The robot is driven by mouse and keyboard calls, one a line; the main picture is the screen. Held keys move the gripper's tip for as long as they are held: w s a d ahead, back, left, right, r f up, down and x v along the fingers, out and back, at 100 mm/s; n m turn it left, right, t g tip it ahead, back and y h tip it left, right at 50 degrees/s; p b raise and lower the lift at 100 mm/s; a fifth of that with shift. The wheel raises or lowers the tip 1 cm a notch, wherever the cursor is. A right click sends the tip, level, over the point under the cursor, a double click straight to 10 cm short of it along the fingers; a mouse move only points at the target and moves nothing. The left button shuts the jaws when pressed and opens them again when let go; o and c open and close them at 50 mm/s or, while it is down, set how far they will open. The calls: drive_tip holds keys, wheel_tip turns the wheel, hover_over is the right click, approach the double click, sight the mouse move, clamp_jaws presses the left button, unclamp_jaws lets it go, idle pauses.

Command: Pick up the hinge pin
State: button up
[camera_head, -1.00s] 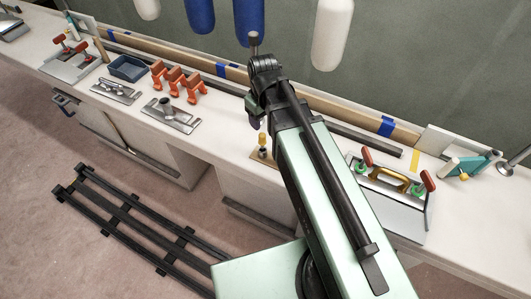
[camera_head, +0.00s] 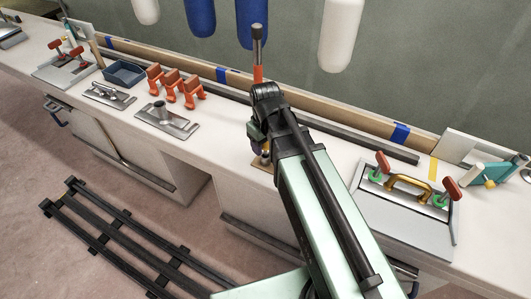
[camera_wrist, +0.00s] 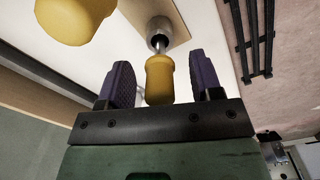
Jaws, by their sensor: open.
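In the wrist view a yellow-handled pin (camera_wrist: 159,82), which I take for the hinge pin, has its thin metal shaft running into a round metal socket (camera_wrist: 159,35) on a tan plate (camera_wrist: 175,12). My gripper (camera_wrist: 160,84) is open, one purple finger on each side of the yellow handle, with a visible gap on both sides. A second, larger-looking yellow knob (camera_wrist: 75,16) is at the top left. In the head view my gripper (camera_head: 256,136) is low over the bench, partly hidden by my arm; a small part of the yellow handle (camera_head: 267,148) shows beside it.
On the bench (camera_head: 225,125), orange clamps (camera_head: 178,87), a blue tray (camera_head: 124,72) and a metal plate with a post (camera_head: 165,117) stand left. A fixture with a gold handle (camera_head: 408,184) stands right.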

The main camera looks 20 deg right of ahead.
drive_tip(key=shift+r, duration=0.15)
drive_tip(key=c, duration=1)
drive_tip(key=shift+r, duration=0.1)
